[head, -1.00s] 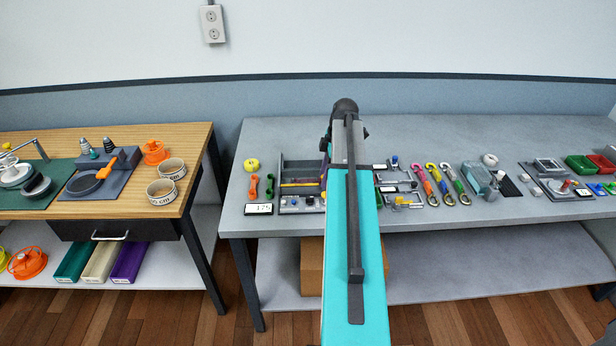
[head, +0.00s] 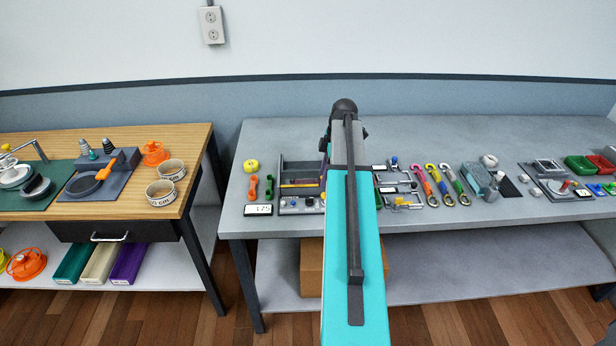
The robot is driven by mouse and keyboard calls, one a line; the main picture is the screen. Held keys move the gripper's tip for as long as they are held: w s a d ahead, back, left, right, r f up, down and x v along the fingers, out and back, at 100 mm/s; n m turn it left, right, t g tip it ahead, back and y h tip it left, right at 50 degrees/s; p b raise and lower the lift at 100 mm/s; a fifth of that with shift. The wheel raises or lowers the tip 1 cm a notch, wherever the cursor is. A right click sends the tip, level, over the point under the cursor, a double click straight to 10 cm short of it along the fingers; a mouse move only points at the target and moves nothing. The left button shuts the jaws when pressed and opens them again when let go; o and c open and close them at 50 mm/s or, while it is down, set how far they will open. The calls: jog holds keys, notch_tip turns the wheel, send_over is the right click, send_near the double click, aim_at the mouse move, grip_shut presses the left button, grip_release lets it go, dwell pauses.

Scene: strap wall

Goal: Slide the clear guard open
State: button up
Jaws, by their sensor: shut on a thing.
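My arm reaches out over the grey bench, and its end covers part of what stands there. My gripper is hidden behind the arm, so its jaws and anything between them do not show. I cannot make out the clear guard in the head view. A grey fixture (head: 301,167) with an open tray and small knobs along its front stands just left of the arm, its right part covered. Small latch-like fixtures (head: 401,188) show just right of the arm.
A yellow round thing (head: 251,166), orange and green handles and a number card (head: 258,210) lie left on the grey bench (head: 440,135). Several coloured hooks (head: 444,185) and green and red bins (head: 581,166) are right. A wooden-topped table (head: 120,140) stands left. The bench's back strip is clear.

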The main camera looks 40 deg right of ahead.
jog(key=shift+s+a+f, duration=0.15)
jog(key=shift+s+f, duration=0.1)
jog(key=shift+f, duration=0.4)
jog(key=o, duration=0.6)
jog(key=shift+c, duration=0.2)
jog(key=shift+r, duration=0.1)
jog(key=shift+w+d+r+p, duration=0.15)
jog(key=shift+r+p, duration=0.25)
jog(key=shift+r, duration=0.15)
jog(key=shift+w+d+r+p, duration=0.1)
jog(key=shift+w+r+p, duration=0.05)
jog(key=shift+r+p, duration=1.2)
jog(key=shift+r, duration=1.15)
